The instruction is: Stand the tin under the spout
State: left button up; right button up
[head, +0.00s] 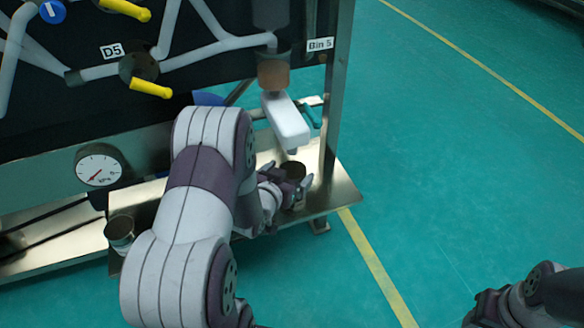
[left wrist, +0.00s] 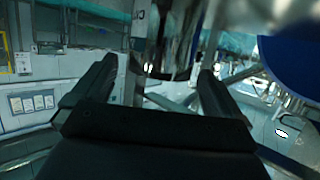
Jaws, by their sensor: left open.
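A tin with a dark top (head: 293,170) stands upright at the right end of the metal shelf. It is directly below the white spout (head: 288,122), whose short nozzle ends just above it. My left gripper (head: 291,188) is open at the tin, with fingers on either side of its near part. In the left wrist view the shiny tin wall (left wrist: 168,52) shows beyond and between the spread fingers of the left gripper (left wrist: 150,85). I cannot tell whether a finger touches it. My right gripper (head: 490,305) is partly in view at the lower right, apart from everything.
A second tin (head: 119,231) stands on the shelf (head: 335,192) at the left, partly beside my left arm. A pressure gauge (head: 99,166), yellow valve handles (head: 151,88) and pipes are on the dark panel. The green floor to the right is clear.

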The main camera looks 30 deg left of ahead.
pick_arm(q)
jog(key=a+p+v, duration=0.1)
jog(key=p+v, duration=0.2)
jog(key=v, duration=0.6)
jog(key=s+d+r+m+g+h, duration=0.1)
jog(key=s+d+r+g, duration=0.4)
jog(key=s+d+g, duration=0.4)
jog(key=d+g, duration=0.3)
jog(key=shift+s+g, duration=0.2)
jog(key=shift+g, duration=0.1)
jog(key=shift+d+r, duration=0.1)
jog(key=shift+r, duration=0.05)
